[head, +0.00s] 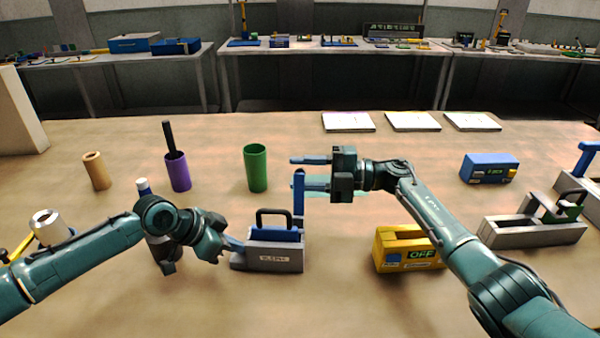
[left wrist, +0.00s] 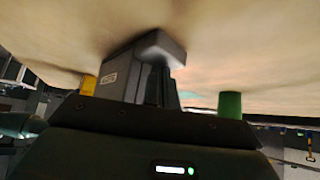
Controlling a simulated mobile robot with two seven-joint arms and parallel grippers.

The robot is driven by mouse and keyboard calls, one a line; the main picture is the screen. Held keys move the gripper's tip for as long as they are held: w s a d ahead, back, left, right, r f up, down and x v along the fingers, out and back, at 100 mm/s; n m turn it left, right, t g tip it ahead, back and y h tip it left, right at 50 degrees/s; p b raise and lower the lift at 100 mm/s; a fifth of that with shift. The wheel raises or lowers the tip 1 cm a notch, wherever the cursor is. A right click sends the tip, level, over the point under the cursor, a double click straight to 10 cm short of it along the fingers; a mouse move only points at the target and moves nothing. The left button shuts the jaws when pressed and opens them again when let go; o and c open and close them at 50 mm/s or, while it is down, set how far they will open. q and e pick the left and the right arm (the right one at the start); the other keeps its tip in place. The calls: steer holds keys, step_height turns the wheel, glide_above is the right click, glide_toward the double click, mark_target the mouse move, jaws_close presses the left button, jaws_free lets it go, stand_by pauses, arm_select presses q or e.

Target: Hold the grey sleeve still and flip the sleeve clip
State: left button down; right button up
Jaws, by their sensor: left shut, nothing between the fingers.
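The grey sleeve (head: 275,260), a labelled block with a blue insert and a black handle (head: 274,212), sits on the table. It also shows upside down in the left wrist view (left wrist: 118,75). The sleeve clip seems to be the blue upright bar (head: 299,198) at its right end. My left gripper (head: 236,244) is shut with nothing between its fingers, at the sleeve's left end; I cannot tell whether it touches. My right gripper (head: 308,173) is open, its fingers pointing left near the top of the blue bar; contact is unclear.
A yellow box (head: 409,266) marked OFF stands right of the sleeve, partly behind my right arm. A green cylinder (head: 256,168) and purple cup (head: 178,172) stand behind. Another grey fixture (head: 532,233) and a blue box (head: 489,168) are at right. Open table lies in front.

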steer(key=shift+a, duration=0.45)
jaws_close()
stand_by(0.3)
